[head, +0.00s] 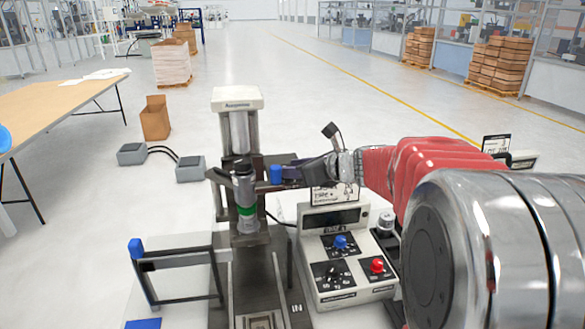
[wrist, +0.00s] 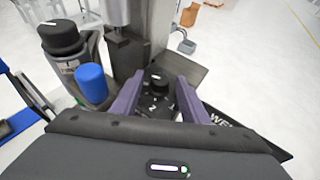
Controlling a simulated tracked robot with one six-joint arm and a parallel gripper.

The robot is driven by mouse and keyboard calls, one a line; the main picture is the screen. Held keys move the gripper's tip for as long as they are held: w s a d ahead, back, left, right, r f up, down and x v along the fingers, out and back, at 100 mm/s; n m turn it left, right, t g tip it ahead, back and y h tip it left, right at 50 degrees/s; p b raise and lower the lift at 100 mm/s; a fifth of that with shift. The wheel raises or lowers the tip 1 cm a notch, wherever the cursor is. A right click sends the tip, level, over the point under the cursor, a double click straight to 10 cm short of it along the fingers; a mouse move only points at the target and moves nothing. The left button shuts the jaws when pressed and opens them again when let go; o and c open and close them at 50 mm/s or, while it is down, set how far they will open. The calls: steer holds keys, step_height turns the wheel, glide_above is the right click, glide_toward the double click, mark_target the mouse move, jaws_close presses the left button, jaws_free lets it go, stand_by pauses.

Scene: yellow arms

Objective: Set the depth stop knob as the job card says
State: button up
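My gripper (wrist: 161,80) is open, with its two dark purple fingers apart. In the wrist view a black knob (wrist: 156,80) with a white pointer mark and dial markings around it shows between the fingers. I cannot tell whether the fingers touch it. In the head view my gripper (head: 302,174) is beside the press head, and I cannot make out this knob there. A white card (head: 347,194) with black print stands behind the control box, partly hidden by my arm. Another card (head: 496,143) stands at the right. The print on both is too small to read surely.
The press column (head: 238,104) rises behind the head. A blue-capped post (wrist: 92,83) and a black-topped knob (wrist: 60,38) are left of the fingers. The control box (head: 342,218) carries a blue knob (head: 341,242), a black dial (head: 332,274) and a red knob (head: 377,265).

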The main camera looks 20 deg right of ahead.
steer(key=c, duration=0.9)
steer(key=shift+d, duration=0.25)
jaws_close()
steer(key=shift+a, duration=0.15)
steer(key=shift+n+g+y, duration=0.3)
steer(key=shift+n+y, duration=0.2)
steer(key=shift+w+d+n+g+y, duration=0.15)
steer(key=shift+n+g+y, duration=0.2)
steer(key=shift+n+y, duration=0.25)
steer(key=shift+w+d+n+g+y, duration=0.1)
steer(key=shift+n+g+y, duration=0.25)
steer(key=shift+n+y, duration=0.25)
steer(key=n+g+y, duration=0.1)
steer(key=n, duration=0.1)
steer(key=n+g+y, duration=0.1)
steer(key=g+y, duration=0.1)
steer(key=shift+w+d+n, duration=0.2)
steer(key=shift+n, duration=0.2)
steer(key=shift+w+n+g+y, duration=0.2)
steer(key=shift+n+g+y, duration=0.4)
steer(key=shift+n+g, duration=0.9)
steer(key=shift+w+n+g+y, duration=0.2)
steer(key=shift+n+g+y, duration=0.4)
steer(key=shift+n+g, duration=0.9)
steer(key=shift+g, duration=0.7)
